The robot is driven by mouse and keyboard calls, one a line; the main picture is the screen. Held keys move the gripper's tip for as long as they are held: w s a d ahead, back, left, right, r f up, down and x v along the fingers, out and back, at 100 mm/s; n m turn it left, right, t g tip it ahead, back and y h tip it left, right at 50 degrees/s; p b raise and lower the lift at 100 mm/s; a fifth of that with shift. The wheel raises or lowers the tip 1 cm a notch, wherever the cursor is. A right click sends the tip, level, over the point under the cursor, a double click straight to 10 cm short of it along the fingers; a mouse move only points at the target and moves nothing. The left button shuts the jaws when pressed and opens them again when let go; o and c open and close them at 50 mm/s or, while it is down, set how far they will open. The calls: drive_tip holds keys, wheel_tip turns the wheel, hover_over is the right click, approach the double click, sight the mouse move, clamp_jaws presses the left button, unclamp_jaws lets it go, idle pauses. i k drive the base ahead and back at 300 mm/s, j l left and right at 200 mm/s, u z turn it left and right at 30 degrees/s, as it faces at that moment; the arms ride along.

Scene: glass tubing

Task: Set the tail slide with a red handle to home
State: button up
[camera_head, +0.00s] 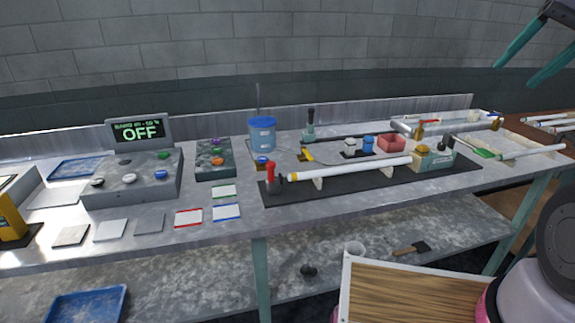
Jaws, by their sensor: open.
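A red upright handle (270,169) stands at the left end of a long black base (350,183) on the bench, beside a dark post. A white glass tube (350,168) with yellow-orange ends lies just right of it, on pale supports above the base. At the base's right end is a pale block (434,158) with a yellow-orange cap and a dark knob. The slide's track and any home mark are too small to tell. My gripper (515,74) is at the top right, with two teal fingers apart and empty, high above and far right of the red handle.
A control box (130,182) with a display reading OFF stands at the left. A blue-lidded tub (263,134), small cups and a red bin (391,144) stand behind the base. Coloured cards (189,218) lie in front. More tubes rest on racks at the right.

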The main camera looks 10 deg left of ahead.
sight(273, 183)
drive_tip(key=u, duration=1.1)
